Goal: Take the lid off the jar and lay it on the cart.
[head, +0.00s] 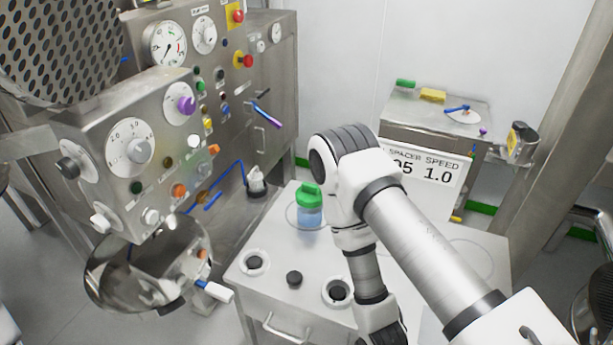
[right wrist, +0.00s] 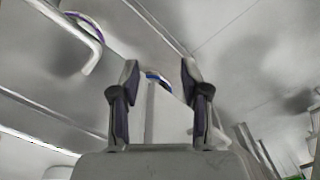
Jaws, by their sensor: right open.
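The jar (head: 310,218), with a clear bluish body, stands upright on the cart (head: 262,290) in the head view. Its green lid (head: 309,194) sits on top of it. A thin ring outline surrounds the jar's place on the cart top. My right arm crosses the cart just to the right of the jar, and its end runs down to the bottom edge of the head view. My right gripper (right wrist: 160,100) is open and empty in the right wrist view, with neither jar nor lid between its fingers. My left gripper is not in view.
On the cart top are a black knob-like piece (head: 294,278) and two round dark-centred fittings (head: 254,262). A control panel (head: 135,150) with dials stands at the left. A sign (head: 428,176) and a steel cabinet (head: 440,112) are behind. The cart's right side looks clear.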

